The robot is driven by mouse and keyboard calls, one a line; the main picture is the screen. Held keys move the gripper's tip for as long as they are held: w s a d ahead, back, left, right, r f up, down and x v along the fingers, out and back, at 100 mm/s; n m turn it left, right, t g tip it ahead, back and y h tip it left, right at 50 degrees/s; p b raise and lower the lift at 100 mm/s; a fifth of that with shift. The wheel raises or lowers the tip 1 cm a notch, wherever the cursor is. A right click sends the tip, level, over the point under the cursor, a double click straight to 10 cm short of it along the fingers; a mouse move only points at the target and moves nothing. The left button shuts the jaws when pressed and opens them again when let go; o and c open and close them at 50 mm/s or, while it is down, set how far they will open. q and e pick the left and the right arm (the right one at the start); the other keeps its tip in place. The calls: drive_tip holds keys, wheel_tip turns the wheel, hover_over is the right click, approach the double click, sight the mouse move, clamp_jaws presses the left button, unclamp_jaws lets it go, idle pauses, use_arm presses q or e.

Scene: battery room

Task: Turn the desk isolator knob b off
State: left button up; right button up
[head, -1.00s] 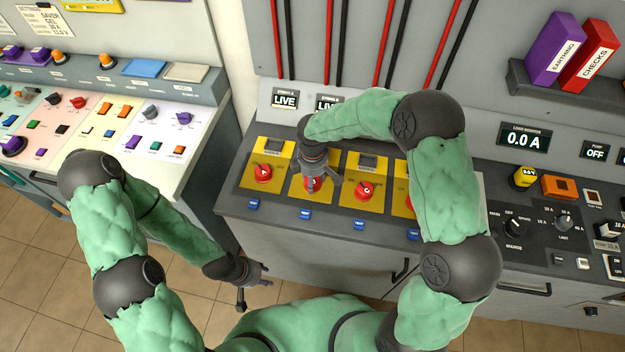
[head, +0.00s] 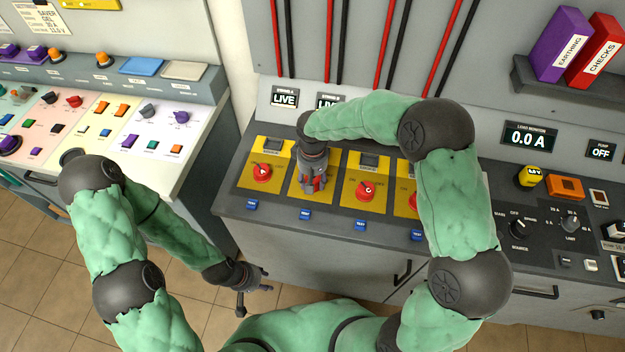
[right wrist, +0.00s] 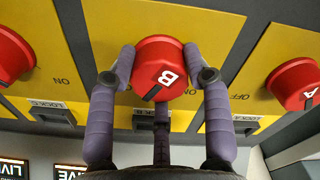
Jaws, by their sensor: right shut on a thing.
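The red isolator knob marked B (right wrist: 158,68) sits on its yellow plate (right wrist: 205,28) in the right wrist view. My right gripper (right wrist: 160,75) has a finger on each side of the knob and is shut on it. In the head view, my right gripper (head: 313,178) comes down over the second yellow plate from the left and hides most of that knob. My left gripper (head: 254,285) hangs low over the floor, in front of the desk and away from the knobs. Its fingers look spread, with nothing between them.
Red knob A (head: 262,172) is left of the gripped knob and another red knob (head: 366,190) is right of it. Blue buttons (head: 305,215) line the desk's front edge. The "LIVE" display for string A (head: 284,98) is on the back panel.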

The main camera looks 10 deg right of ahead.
drive_tip(key=shift+m+b, duration=0.35)
drive_tip(key=shift+m, duration=1.25)
drive_tip(key=o, duration=1.2)
drive_tip(key=shift+c, duration=0.2)
wheel_tip(320, 180, up, 12)
